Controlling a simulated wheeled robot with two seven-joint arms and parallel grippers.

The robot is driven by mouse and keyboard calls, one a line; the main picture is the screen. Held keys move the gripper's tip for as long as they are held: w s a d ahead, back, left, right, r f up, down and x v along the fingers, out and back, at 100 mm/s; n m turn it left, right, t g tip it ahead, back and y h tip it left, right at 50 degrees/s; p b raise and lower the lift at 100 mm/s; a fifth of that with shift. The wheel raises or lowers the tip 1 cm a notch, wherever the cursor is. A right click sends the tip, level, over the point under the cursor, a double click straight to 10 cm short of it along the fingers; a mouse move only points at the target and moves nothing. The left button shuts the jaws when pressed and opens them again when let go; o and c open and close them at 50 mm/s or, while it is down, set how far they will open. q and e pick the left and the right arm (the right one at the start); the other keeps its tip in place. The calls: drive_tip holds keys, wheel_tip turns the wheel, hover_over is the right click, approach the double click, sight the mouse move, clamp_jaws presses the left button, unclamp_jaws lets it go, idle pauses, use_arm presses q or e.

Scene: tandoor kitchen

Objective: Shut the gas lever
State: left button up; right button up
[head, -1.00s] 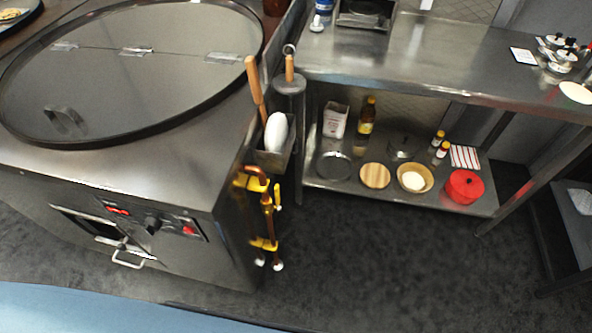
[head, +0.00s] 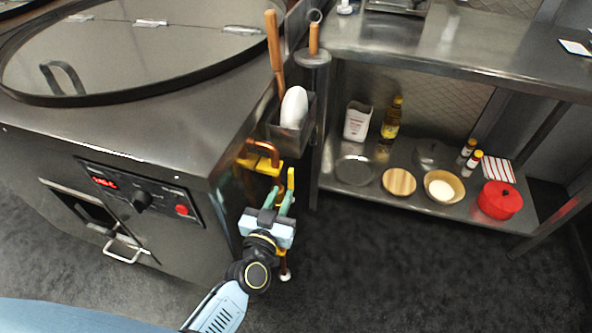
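The yellow gas lever (head: 291,179) stands upright along the right side of the copper gas pipe (head: 262,148) on the side of the oven. Its lower part is hidden behind my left gripper. My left gripper (head: 280,191) has come up from below, with its two green fingers apart and pointing at the pipe and lever. The right finger overlaps the lever in the picture; I cannot tell whether it touches. Nothing is visibly held. My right gripper is not in view.
The steel oven (head: 120,133) with its round lid and control panel (head: 140,194) fills the left. A tool holder (head: 288,138) with wooden-handled tools hangs above the pipe. A steel shelf table (head: 440,60) stands to the right. The dark floor in front is clear.

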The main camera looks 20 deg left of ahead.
sight(289, 176)
use_arm(q)
drive_tip(key=w+b, duration=0.1)
drive_tip(key=w, duration=0.3)
drive_tip(key=w+b, duration=0.1)
drive_tip(key=w, duration=0.4)
drive_tip(key=shift+w+d+f, duration=0.1)
drive_tip(key=shift+w+d, duration=0.05)
drive_tip(key=shift+d, duration=0.05)
drive_tip(key=shift+w, duration=0.4)
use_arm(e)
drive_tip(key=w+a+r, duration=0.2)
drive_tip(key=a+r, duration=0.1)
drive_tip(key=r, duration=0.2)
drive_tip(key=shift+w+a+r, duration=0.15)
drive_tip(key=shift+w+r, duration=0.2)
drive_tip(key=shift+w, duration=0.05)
use_arm(q)
clamp_jaws()
